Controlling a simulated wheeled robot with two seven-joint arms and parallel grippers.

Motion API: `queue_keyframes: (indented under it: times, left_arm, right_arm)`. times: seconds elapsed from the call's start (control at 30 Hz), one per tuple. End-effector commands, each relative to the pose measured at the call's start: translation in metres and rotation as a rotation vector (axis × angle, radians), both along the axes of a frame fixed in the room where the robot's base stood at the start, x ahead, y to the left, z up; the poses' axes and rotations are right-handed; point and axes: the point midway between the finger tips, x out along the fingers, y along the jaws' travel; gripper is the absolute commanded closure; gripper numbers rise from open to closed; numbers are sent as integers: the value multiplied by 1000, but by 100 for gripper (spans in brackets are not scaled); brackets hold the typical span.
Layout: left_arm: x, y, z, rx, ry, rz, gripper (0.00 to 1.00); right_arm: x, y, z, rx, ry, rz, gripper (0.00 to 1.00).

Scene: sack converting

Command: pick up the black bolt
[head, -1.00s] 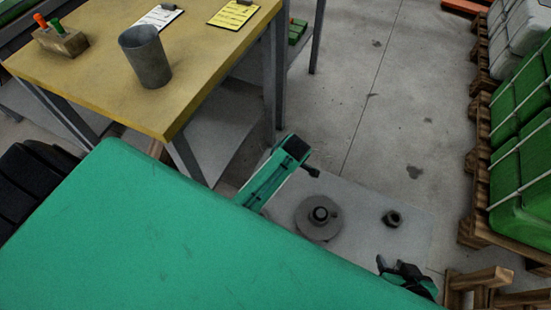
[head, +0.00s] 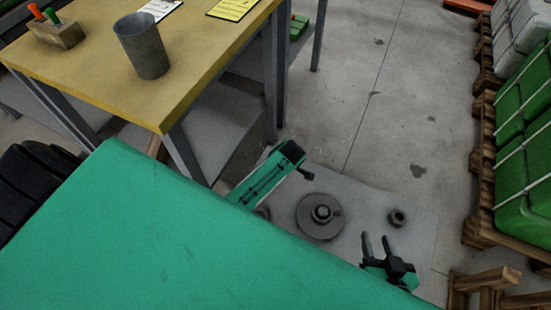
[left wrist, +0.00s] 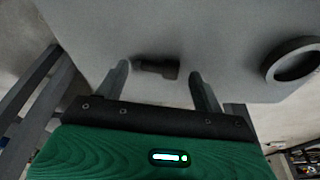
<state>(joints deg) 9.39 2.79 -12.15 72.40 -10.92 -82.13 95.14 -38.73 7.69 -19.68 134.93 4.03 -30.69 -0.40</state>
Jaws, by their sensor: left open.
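The black bolt (left wrist: 155,67) lies on a grey surface in the left wrist view, with its thicker head to the right. My left gripper (left wrist: 161,82) is open, its two fingers on either side of the bolt in that picture; contact cannot be told. In the head view my left arm reaches over the grey plate (head: 365,195), and I cannot make out the bolt there. My right gripper (head: 377,240) is open and empty, fingers pointing up in the picture, near the plate's front right.
A round grey flange (head: 310,228) and a nut-like ring (head: 398,217) rest on the plate. A ring (left wrist: 270,73) shows right of the bolt. A yellow-topped table (head: 100,85) with a grey cup (head: 142,52) stands left. Green containers (head: 525,160) on pallets line the right.

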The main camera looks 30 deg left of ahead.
Motion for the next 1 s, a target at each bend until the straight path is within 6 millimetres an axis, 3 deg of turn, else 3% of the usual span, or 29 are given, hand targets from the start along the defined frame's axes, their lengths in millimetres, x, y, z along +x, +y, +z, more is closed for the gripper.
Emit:
queue_keyframes:
  times: [0.27, 0.5, 0.97, 1.0]
  left_arm:
    - [0, 1, -2, 0, 0, 0, 31]
    - [0, 1, -2, 0, 0, 0, 72]
    - [-1, 1, -1, -1, 1, 0, 74]
    - [-1, 1, 0, -1, 1, 0, 83]
  right_arm:
    - [0, 1, 1, 6, -11, 0, 64]
    - [0, 1, 1, 6, -10, 0, 64]
    - [0, 1, 1, 5, -8, 0, 64]
    - [0, 1, 1, 3, -4, 1, 64]
